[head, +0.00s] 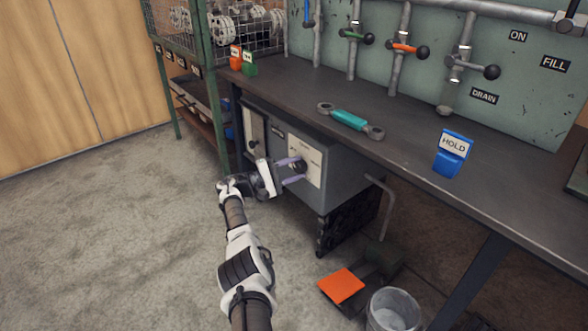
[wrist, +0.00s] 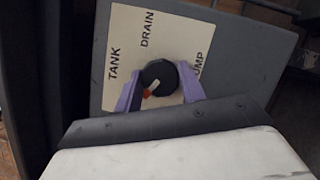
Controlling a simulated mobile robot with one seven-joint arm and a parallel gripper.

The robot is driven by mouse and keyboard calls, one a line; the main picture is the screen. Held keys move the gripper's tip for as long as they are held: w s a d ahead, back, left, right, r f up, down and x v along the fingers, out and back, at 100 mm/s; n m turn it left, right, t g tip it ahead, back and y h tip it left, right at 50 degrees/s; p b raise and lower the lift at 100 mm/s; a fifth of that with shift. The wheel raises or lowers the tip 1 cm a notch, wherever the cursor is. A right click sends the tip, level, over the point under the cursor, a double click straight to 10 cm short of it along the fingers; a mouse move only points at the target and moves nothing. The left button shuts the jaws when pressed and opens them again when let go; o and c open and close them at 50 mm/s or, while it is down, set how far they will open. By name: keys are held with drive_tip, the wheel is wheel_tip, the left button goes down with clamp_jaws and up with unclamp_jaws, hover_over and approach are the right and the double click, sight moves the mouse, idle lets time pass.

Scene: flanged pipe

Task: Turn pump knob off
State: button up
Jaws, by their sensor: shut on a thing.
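The pump knob (wrist: 158,77) is a round black knob with an orange and white pointer mark. It sits on a cream label plate (wrist: 125,62) marked TANK, DRAIN and a partly hidden word ending in UMP. In the wrist view the pointer slants toward the lower left. My gripper (wrist: 160,85) has its two purple fingers on either side of the knob, shut on it. In the head view my gripper (head: 294,171) reaches the front of the grey box (head: 335,180) under the bench, and the knob is mostly hidden by the fingers.
The workbench (head: 400,140) overhangs the box. A teal wrench (head: 349,119) and a blue HOLD sign (head: 452,152) are on it. Pipes with coloured valve handles stand behind. An orange pedal (head: 341,286) and a bucket (head: 393,310) are on the floor at right. Floor at left is clear.

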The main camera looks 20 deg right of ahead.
drive_tip(key=o, duration=1)
drive_tip(key=shift+w+a+f+b, duration=0.1)
drive_tip(key=shift+a+f+b, duration=0.25)
drive_tip(key=shift+a, duration=1.95)
drive_tip(key=shift+s+a+f+b, duration=0.1)
drive_tip(key=shift+a+f+b, duration=0.25)
drive_tip(key=shift+a, duration=1.9)
drive_tip(key=shift+w+a+f+b, duration=0.1)
drive_tip(key=shift+a+f+b, duration=0.25)
drive_tip(key=shift+a, duration=1.95)
